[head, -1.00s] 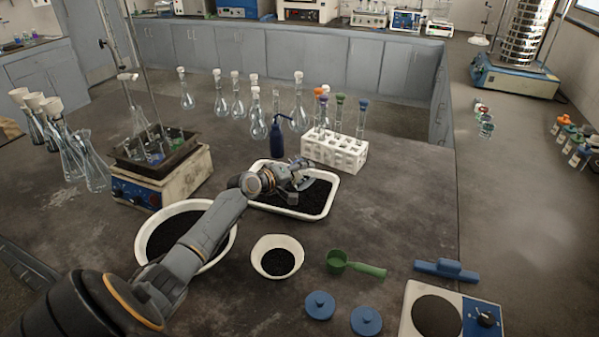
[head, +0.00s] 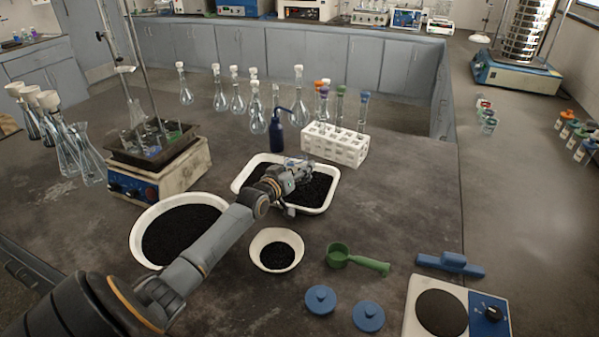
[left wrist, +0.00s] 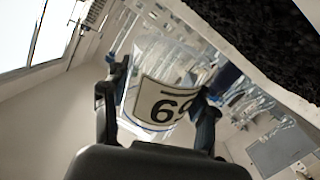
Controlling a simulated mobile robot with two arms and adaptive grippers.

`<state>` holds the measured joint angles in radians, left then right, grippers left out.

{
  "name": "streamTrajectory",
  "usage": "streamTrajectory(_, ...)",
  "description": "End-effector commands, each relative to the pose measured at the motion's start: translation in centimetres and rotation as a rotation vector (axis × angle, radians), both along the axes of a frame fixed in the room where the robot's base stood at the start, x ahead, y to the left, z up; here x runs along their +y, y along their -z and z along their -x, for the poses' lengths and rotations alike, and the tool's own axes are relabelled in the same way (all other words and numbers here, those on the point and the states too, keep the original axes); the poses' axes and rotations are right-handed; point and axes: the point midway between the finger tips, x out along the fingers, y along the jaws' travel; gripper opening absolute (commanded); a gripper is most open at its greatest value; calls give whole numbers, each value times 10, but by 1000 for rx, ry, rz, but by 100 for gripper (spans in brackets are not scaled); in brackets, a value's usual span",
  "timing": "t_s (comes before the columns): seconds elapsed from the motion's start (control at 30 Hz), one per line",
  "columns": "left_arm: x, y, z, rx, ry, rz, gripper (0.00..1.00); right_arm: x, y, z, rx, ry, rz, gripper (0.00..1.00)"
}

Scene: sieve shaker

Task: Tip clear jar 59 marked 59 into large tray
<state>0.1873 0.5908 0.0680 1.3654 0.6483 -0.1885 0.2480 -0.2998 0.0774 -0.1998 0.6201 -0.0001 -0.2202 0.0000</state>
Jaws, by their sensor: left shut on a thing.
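My left gripper (head: 294,177) is over the large white tray (head: 238,184), which holds black granules. In the left wrist view the left gripper (left wrist: 160,100) is shut on a clear jar (left wrist: 150,52). The jar has a white label with black digits that look like 59, partly covered by a finger. The jar looks tilted well over, with the black granules of the tray close by at the upper right of the wrist view. In the head view the jar is hard to make out against the gripper. I cannot tell what is inside it. My right gripper is not in view.
A large white bowl (head: 136,240) and a small bowl (head: 254,247) hold black granules. A green scoop (head: 360,262) and blue lids (head: 320,299) lie in front. A white rack (head: 335,148), a blue bottle (head: 277,135) and several flasks stand behind the tray.

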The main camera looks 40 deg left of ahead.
Motion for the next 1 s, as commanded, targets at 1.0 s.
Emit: streamTrajectory(1.0, 13, -5, -3, -79, 0, -349, 20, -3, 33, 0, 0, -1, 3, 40)
